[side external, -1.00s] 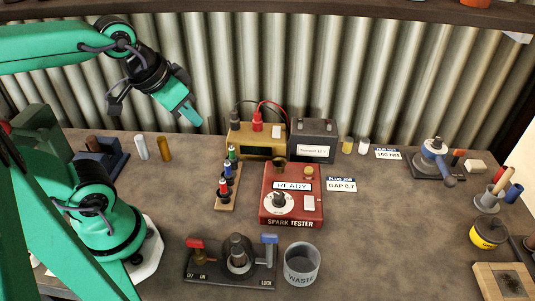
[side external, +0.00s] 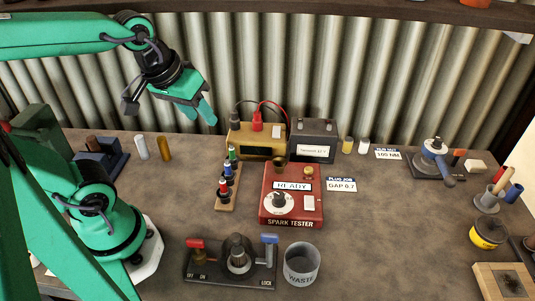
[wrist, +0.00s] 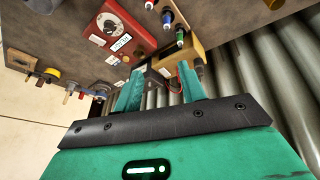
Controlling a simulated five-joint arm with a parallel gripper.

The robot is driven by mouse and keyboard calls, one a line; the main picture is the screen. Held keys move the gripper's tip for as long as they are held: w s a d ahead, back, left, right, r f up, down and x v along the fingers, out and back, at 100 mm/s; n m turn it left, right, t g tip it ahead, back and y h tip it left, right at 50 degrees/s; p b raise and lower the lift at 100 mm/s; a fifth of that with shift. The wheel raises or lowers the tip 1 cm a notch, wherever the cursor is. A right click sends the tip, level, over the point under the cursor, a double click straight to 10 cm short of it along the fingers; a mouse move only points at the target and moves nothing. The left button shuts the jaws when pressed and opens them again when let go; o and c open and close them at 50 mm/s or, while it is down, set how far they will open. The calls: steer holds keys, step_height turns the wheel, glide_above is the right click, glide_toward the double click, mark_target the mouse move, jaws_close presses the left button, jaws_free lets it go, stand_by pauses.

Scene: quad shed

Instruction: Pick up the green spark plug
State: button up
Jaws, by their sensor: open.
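The green spark plug (side external: 232,152) stands at the far end of a small wooden rack (side external: 227,200), behind a blue plug (side external: 228,169) and a red plug (side external: 223,187). In the wrist view the green plug (wrist: 180,37) shows near the top, above and between the fingers in the picture, apart from them. My gripper (side external: 205,112) is open and empty, raised above the back of the bench, up and left of the green plug in the side view. Its two fingers also show in the wrist view (wrist: 160,84).
A yellow box (side external: 252,142) with red and black leads stands right behind the rack. The red spark tester (side external: 310,213) stands close to its right. A lever plate (side external: 205,275) and waste cup (side external: 301,265) are in front.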

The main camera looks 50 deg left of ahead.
steer(key=w+n, duration=0.2)
steer(key=n, duration=0.1)
steer(key=n+g, duration=0.5)
steer(key=n, duration=1.7)
glide_above(231, 145)
step_height(231, 145, down, 10)
steer(key=shift+s+f, duration=0.1)
steer(key=shift+f, duration=0.1)
steer(key=shift+f, duration=0.1)
steer(key=shift+f, duration=3.8)
